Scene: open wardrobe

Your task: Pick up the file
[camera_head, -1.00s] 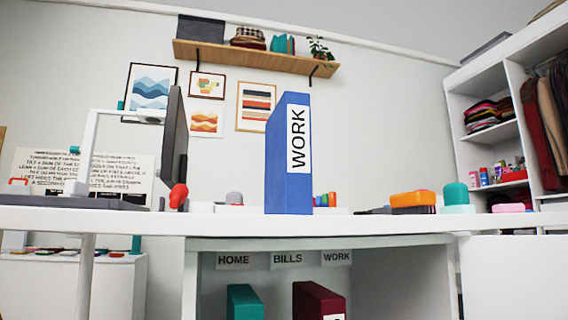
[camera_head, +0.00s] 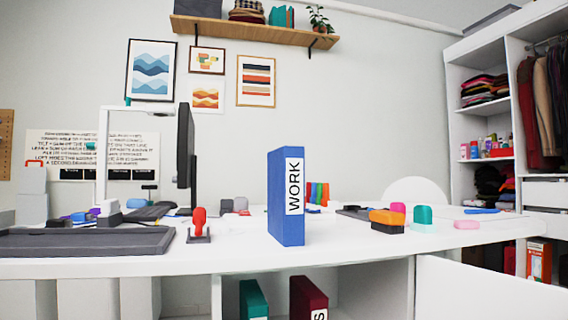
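A blue file (camera_head: 287,198) with a white label reading WORK stands upright near the front edge of the white desk (camera_head: 350,258), in the middle of the head view. Its spine faces me. Nothing touches it from the front. Below the desk top, a teal file (camera_head: 253,299) and a dark red file (camera_head: 308,298) stand in an open compartment, their lower parts cut off by the frame. Neither of my grippers shows in the view.
A red stamp (camera_head: 199,226) and a dark grey tray (camera_head: 85,241) lie left of the file, with a monitor (camera_head: 186,158) behind. Orange (camera_head: 387,221) and teal (camera_head: 423,219) items stand to the right. A white cabinet door (camera_head: 485,290) stands at lower right.

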